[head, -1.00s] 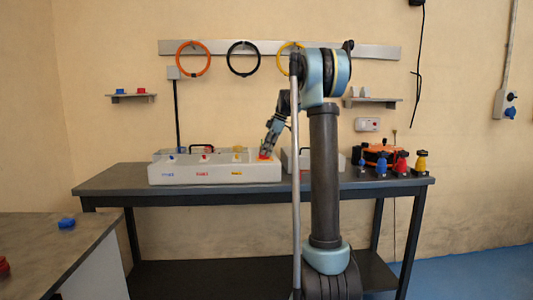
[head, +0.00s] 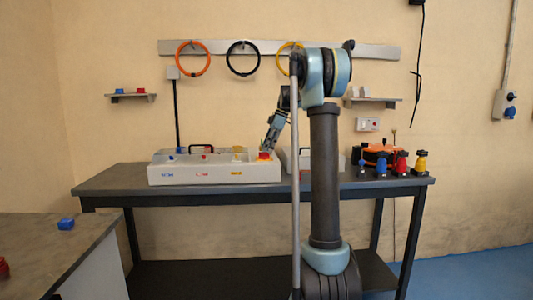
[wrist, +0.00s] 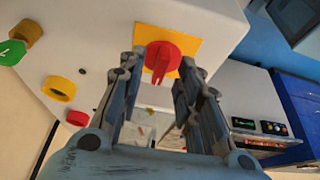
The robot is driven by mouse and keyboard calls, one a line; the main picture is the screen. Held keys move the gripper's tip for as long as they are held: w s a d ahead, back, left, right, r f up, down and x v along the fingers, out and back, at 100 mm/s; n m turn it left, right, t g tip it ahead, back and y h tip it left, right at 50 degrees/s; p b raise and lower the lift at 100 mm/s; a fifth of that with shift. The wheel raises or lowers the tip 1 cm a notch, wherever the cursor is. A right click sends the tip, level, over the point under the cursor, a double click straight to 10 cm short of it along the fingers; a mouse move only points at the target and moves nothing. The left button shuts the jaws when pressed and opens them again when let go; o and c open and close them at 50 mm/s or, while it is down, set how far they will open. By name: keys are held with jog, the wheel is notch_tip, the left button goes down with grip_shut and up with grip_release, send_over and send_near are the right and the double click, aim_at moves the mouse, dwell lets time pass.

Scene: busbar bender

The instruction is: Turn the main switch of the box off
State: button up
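The white box (head: 214,173) lies on the workbench. Its main switch is a red rotary knob (head: 265,155) at the box's right end, on a yellow plate (wrist: 190,44) in the wrist view. The red knob (wrist: 162,58) has a raised grip that points toward my gripper. My gripper (head: 268,148) is just above the knob in the head view. In the wrist view my gripper (wrist: 159,66) is open, with one finger on each side of the knob and gaps between. Nothing is held. Whether the fingertips reach the knob's depth is unclear.
A yellow ring (wrist: 60,88), a red part (wrist: 77,118) and a green part (wrist: 11,51) sit along the box. A second pale box (head: 303,158) stands to its right. Blue, red and yellow plugs (head: 401,162) stand at the bench's right end.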

jog(key=v, duration=1)
jog(key=shift+w+f, duration=0.1)
jog(key=s+f+m+t+h, duration=0.1)
jog(key=s+f+m, duration=0.4)
jog(key=s, duration=0.9)
jog(key=s+f+m+h, duration=0.1)
jog(key=s+f+m, duration=0.4)
jog(key=s, duration=0.9)
jog(key=s+d+f+m+t+h, duration=0.1)
jog(key=s+f+m, duration=0.7)
jog(key=s+f, duration=1.2)
notch_tip(320, 180, down, 4)
jog(key=shift+s+d+f+h, duration=0.1)
jog(key=shift+s+d+h, duration=0.25)
jog(key=shift+d+h, duration=0.6)
jog(key=shift+d+y, duration=0.2)
jog(key=shift+y, duration=0.05)
